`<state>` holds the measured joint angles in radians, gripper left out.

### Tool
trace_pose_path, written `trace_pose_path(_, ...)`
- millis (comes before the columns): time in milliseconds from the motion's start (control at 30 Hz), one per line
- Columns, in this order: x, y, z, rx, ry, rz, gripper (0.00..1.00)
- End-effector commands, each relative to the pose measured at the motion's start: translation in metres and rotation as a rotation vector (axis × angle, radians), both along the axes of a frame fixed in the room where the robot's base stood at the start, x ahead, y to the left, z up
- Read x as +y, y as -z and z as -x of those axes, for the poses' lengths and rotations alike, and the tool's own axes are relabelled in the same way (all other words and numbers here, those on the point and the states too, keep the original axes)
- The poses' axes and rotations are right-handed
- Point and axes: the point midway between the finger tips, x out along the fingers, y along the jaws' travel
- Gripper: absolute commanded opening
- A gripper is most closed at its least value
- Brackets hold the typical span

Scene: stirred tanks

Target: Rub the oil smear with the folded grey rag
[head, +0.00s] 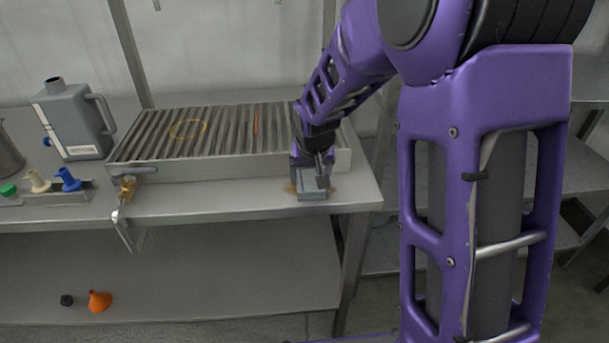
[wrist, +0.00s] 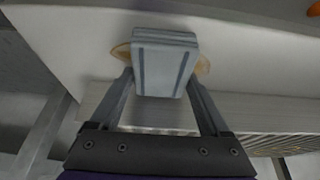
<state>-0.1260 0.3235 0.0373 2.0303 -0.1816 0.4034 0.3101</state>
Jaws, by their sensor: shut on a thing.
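The folded grey rag (wrist: 164,62) is a thick pad with darker stripes, and it also shows in the head view (head: 312,192). My gripper (wrist: 163,80) is shut on the rag, with one finger along each side of it. In the head view my gripper (head: 312,178) points down at the bench's front strip. The oil smear (wrist: 203,66) is brownish and shows on both sides of the rag; its middle is hidden under the rag. In the head view the smear (head: 331,190) shows at the rag's edges. I cannot tell how firmly the rag touches the surface.
A ribbed drain grate (head: 200,132) lies behind the smear on the bench. A brass tap (head: 127,188) sits at the bench's front edge. A grey jug (head: 72,120) and colored fittings (head: 68,180) stand at the left. An orange funnel (head: 99,301) lies on the lower shelf.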

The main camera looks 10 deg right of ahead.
Motion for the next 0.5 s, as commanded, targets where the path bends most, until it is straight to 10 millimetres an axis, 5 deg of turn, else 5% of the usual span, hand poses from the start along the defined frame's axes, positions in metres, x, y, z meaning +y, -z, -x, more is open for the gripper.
trace_pose_path(500,-0.034,0.000,0.001,0.003,0.002,0.000,0.36)
